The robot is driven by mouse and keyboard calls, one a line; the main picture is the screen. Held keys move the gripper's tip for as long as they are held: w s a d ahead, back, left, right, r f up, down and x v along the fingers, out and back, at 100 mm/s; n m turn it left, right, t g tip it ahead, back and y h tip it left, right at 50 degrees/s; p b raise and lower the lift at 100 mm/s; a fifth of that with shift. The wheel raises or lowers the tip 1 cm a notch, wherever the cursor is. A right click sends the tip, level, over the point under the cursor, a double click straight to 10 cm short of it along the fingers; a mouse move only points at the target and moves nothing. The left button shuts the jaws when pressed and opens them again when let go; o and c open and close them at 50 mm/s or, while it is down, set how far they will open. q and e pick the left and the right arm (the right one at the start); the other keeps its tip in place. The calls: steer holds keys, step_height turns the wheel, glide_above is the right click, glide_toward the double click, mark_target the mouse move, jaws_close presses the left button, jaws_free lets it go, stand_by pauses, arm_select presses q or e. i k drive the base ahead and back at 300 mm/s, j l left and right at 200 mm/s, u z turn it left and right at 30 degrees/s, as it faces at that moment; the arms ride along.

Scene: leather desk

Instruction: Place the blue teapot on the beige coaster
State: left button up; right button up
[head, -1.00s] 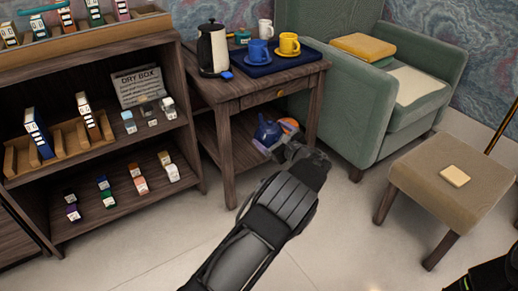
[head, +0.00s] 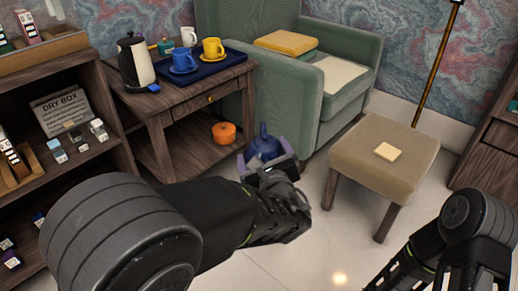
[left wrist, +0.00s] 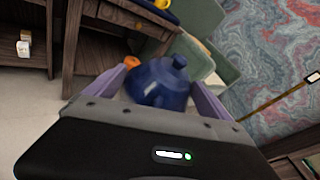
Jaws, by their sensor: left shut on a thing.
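The blue teapot (head: 264,146) is dark blue with a knobbed lid. My left gripper (head: 268,163) is shut on it and holds it in the air, in front of the green armchair and clear of the side table. In the left wrist view the teapot (left wrist: 160,82) sits between the two purple fingers, roughly upright to the picture.
The padded stool (head: 360,145) stands right of the armchair (head: 300,90), its top clear around the coaster. The side table (head: 165,105) carries a kettle, a blue tray and cups; an orange container (head: 224,133) sits on its lower shelf.

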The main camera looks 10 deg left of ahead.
mark_target(387, 150)
steer(key=z, duration=1.8)
steer(key=i+j, duration=0.1)
steer(key=i, duration=0.2)
steer(key=i+j, duration=0.1)
steer(key=i, duration=0.2)
